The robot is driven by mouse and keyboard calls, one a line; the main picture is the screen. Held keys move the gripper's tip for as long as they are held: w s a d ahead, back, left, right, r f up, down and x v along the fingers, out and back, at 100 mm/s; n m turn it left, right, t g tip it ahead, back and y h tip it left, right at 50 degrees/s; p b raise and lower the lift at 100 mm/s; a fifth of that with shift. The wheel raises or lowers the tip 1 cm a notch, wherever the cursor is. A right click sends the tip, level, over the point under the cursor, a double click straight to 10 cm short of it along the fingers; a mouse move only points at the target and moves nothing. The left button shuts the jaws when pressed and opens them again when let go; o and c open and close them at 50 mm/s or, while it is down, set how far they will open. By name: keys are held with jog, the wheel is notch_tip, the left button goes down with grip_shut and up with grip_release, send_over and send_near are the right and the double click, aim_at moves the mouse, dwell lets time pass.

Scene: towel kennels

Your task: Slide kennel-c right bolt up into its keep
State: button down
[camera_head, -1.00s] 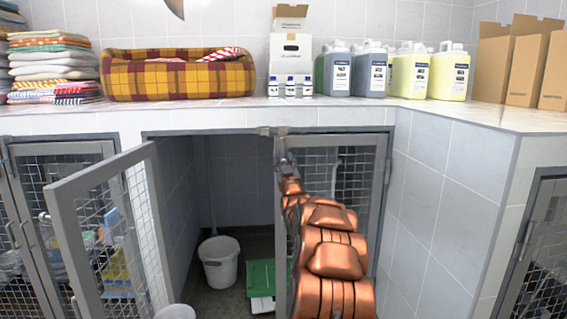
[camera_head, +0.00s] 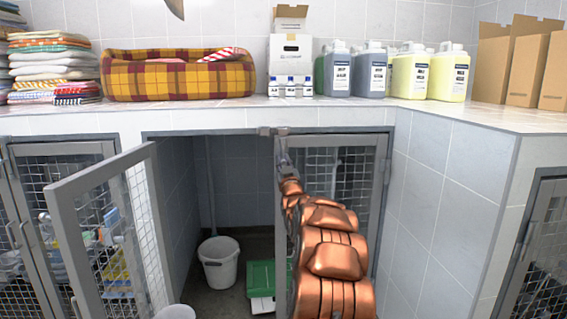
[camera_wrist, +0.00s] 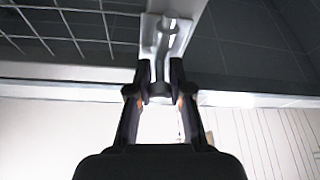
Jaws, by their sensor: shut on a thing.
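The right door of the open kennel (camera_head: 382,165) is a grey mesh panel standing in line with the counter front. Its bolt (camera_wrist: 172,32) is a pale metal rod on a plate, close up in the wrist view. My gripper (camera_wrist: 160,88) is shut on the bolt's lower end, with one finger on each side. In the head view my gripper (camera_head: 283,152) is at the top left corner of that door, just below the counter frame. A small metal piece (camera_head: 265,131) sits on the frame there. My gripper and arm hide most of the bolt, and I cannot tell whether it enters the keep.
The left door (camera_head: 62,225) stands swung open toward me. A white bucket (camera_head: 219,262) and a green and white box (camera_head: 262,282) are on the kennel floor. The counter (camera_head: 225,117) above holds towels, a plaid pet bed (camera_head: 178,80), jugs and cartons.

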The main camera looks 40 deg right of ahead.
aim_at(282, 147)
jog(key=shift+r+p, duration=0.9)
jog(key=shift+r, duration=1.1)
jog(key=c, duration=1.3)
grip_release()
jog(key=shift+s, duration=0.1)
jog(key=shift+o, duration=1.3)
jog(key=shift+f, duration=0.1)
jog(key=shift+f, duration=0.15)
jog(key=shift+s+a+f, duration=0.25)
jog(key=shift+s, duration=0.1)
jog(key=v, duration=1)
jog(key=shift+s+a, duration=0.25)
jog(key=shift+s, duration=0.1)
